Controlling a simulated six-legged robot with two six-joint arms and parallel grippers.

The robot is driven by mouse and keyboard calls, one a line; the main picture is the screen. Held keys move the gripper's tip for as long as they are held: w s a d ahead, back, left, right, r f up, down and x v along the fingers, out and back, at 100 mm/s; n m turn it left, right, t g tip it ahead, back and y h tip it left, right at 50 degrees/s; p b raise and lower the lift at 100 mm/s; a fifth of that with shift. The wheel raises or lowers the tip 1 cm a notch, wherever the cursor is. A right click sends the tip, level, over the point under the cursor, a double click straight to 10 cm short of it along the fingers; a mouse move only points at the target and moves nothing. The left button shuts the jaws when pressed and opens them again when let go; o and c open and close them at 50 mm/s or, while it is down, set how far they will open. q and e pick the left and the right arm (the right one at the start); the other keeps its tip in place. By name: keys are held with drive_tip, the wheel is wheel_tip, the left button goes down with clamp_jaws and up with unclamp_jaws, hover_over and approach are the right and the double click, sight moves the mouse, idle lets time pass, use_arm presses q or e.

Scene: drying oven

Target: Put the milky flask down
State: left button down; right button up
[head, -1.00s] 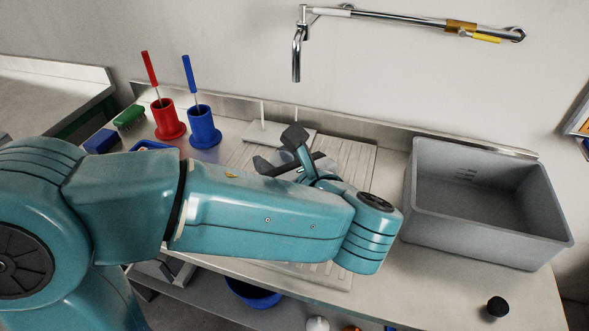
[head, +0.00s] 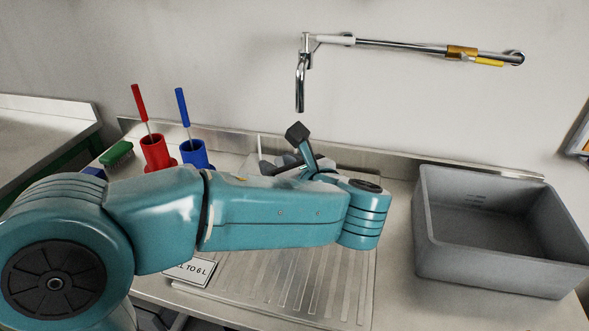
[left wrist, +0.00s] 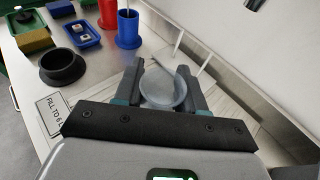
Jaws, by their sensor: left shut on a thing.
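The milky flask (left wrist: 162,88) shows in the left wrist view as a pale, translucent round vessel seen from above. My left gripper (left wrist: 165,84) is shut on it, with one dark finger on each side. In the head view my left gripper (head: 283,163) is over the back of the ribbed draining board (head: 290,285), near the back wall. My own arm hides much of it there, and I cannot make out the flask. Whether the flask touches the board I cannot tell. My right gripper is not in view.
A grey basin (head: 500,235) stands at the right. Red (head: 155,152) and blue (head: 195,154) brush holders stand at the back left. A dark round ring (left wrist: 62,67) and a blue tray (left wrist: 80,32) lie left of the gripper. A tap (head: 300,85) hangs above.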

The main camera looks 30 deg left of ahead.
use_arm(q)
drive_tip(key=w+a, duration=0.2)
drive_tip(key=w, duration=0.7)
wheel_tip(320, 180, down, 7)
drive_tip(key=b, duration=0.1)
drive_tip(key=shift+w+a+b, duration=0.3)
drive_tip(key=shift+w, duration=0.1)
drive_tip(key=shift+f, duration=0.2)
drive_tip(key=c, duration=0.7)
unclamp_jaws()
drive_tip(key=shift+o, duration=0.2)
drive_tip(key=shift+r, duration=0.1)
